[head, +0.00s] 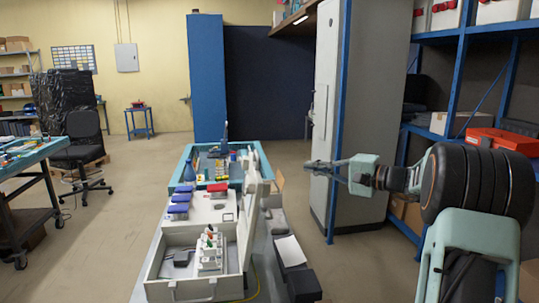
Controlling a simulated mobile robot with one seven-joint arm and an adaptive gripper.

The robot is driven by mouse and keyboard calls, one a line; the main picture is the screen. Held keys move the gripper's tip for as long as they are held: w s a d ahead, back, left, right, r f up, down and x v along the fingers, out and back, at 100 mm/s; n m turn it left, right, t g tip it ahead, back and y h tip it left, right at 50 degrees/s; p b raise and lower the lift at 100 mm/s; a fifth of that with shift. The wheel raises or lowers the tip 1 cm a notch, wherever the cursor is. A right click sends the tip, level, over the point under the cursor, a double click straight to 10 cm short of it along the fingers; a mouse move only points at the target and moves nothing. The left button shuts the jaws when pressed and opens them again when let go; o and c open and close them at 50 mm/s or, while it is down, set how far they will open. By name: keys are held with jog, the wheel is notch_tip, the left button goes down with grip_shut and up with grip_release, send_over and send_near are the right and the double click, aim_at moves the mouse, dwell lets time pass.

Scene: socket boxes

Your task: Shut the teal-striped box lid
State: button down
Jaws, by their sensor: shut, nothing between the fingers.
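A box with teal edges (183,163) stands at the far end of the bench in the middle of the head view. It is open and holds small coloured parts.
A grey box (178,290) with its lid (245,230) raised stands at the near end of the bench. Blue and red sockets (180,198) lie between the boxes. A grey cabinet (375,100) and blue shelves (455,80) stand at right. Open floor lies at left.

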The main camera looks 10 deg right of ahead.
jog(key=w+a+r+p, duration=0.1)
jog(key=w+a+p, duration=0.2)
jog(key=w+a, duration=0.4)
jog(key=a, duration=0.4)
jog(key=shift+t+y+p, duration=0.3)
jog(key=shift+p, duration=0.1)
jog(key=shift+w, duration=0.1)
